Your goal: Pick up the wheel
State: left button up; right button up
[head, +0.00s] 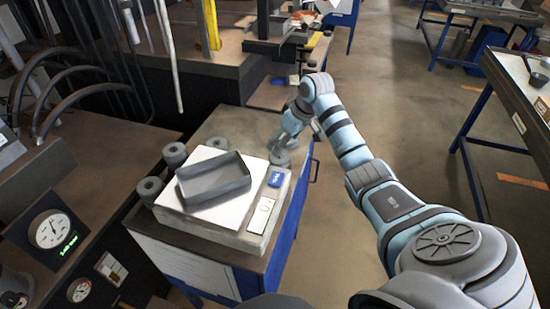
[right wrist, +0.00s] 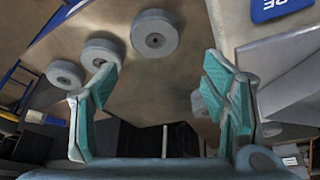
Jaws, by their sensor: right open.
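Several grey wheels, thick discs with a centre hole, are in view. In the head view, one wheel (head: 279,158) lies on the cabinet top just below my right gripper (head: 284,140). Other wheels stand at the left and back of the scale: one at the back left (head: 175,154), one at the front left (head: 149,189), and one behind the tray (head: 217,144). In the right wrist view my right gripper (right wrist: 163,100) has its teal-padded fingers wide apart and nothing between them. Three wheels (right wrist: 156,38) show beyond the fingers; another (right wrist: 205,102) is partly hidden behind the right finger. My left gripper is out of view.
The cabinet top (head: 225,122) behind is clear. Gauges (head: 48,230) and hoses stand at left. Open floor lies right of the cabinet.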

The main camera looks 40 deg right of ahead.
aim_at(280, 158)
notch_tip(280, 158, down, 3)
jog(key=shift+w+d+r, duration=0.1)
jog(key=b+x, duration=0.1)
jog(key=x, duration=0.5)
jog(key=shift+w+d+b, duration=0.2)
jog(key=shift+w+b, duration=0.05)
jog(key=shift+b, duration=0.1)
jog(key=shift+s, duration=0.15)
jog(key=shift+c, duration=0.9)
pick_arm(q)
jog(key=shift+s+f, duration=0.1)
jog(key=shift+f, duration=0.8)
pick_arm(e)
jog(key=c, duration=0.9)
jog(key=shift+r, duration=0.1)
